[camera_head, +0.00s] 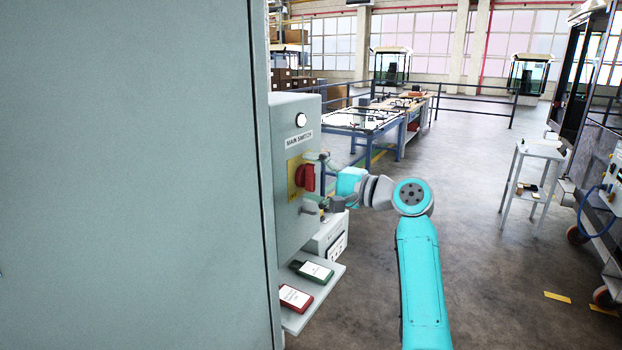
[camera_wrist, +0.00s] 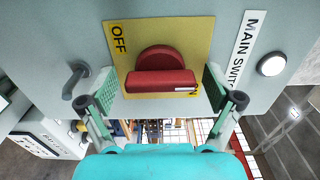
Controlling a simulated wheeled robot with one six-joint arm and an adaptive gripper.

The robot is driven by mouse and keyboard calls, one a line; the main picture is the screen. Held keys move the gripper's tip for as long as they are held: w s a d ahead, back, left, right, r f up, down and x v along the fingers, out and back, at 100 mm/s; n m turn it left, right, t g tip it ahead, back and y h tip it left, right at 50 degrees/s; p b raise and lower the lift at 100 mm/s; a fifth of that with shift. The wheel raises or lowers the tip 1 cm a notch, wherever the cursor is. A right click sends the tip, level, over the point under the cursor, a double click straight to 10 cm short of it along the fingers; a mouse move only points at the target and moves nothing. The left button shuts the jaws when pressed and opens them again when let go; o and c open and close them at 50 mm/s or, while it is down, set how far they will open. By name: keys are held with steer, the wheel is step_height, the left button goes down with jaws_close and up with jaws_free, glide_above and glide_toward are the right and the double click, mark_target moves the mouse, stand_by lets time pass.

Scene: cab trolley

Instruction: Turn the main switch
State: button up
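The main switch is a red rotary handle (camera_head: 304,178) on a yellow plate (camera_head: 292,168), on the side of a grey cabinet under a "MAIN SWITCH" label (camera_head: 299,139). In the wrist view the red handle (camera_wrist: 161,82) lies across the picture on the yellow plate (camera_wrist: 200,40), which reads "OFF" at upper left; another marking by the handle's right end is partly hidden. My gripper (camera_wrist: 162,92) is open, one finger at each end of the handle, with gaps visible on both sides. In the head view my gripper (camera_head: 322,182) is right at the switch.
A round white lamp (camera_head: 301,120) sits above the label. A hook-like metal handle (camera_wrist: 75,80) sticks out left of the plate in the wrist view.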

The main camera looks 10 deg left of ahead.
steer(key=c, duration=0.9)
steer(key=shift+n, duration=0.3)
steer(key=n, duration=0.3)
steer(key=shift+n, duration=0.3)
steer(key=n, duration=0.4)
steer(key=shift+n, duration=0.3)
steer(key=n, duration=0.4)
steer(key=shift+f+n, duration=0.1)
steer(key=shift+n, duration=2.4)
